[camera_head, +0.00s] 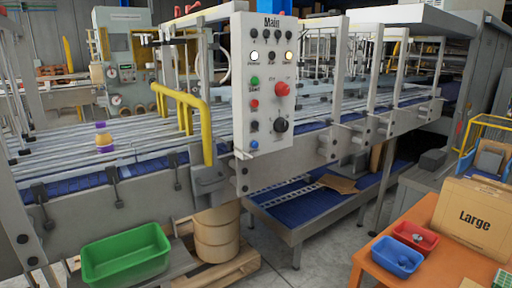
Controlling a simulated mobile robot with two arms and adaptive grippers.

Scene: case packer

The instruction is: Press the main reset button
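A white control panel (268,170) with the label "Main" stands upright in the middle of the head view. It carries a green button (254,82), a small red button (253,103), a dark button (254,126) and a blue button (254,145) down its left side. A large red knob (282,89) and a black rotary switch (281,125) sit on its right. A whitish lamp (254,56) and a yellowish lamp (288,57) look lit. The small labels are too blurred to tell which is reset. Neither of my grippers shows.
A yellow pipe rail (206,125) stands just left of the panel. A green bin (125,256) is at lower left. An orange table (375,262) at lower right holds red and blue bins and a "Large" box (475,222).

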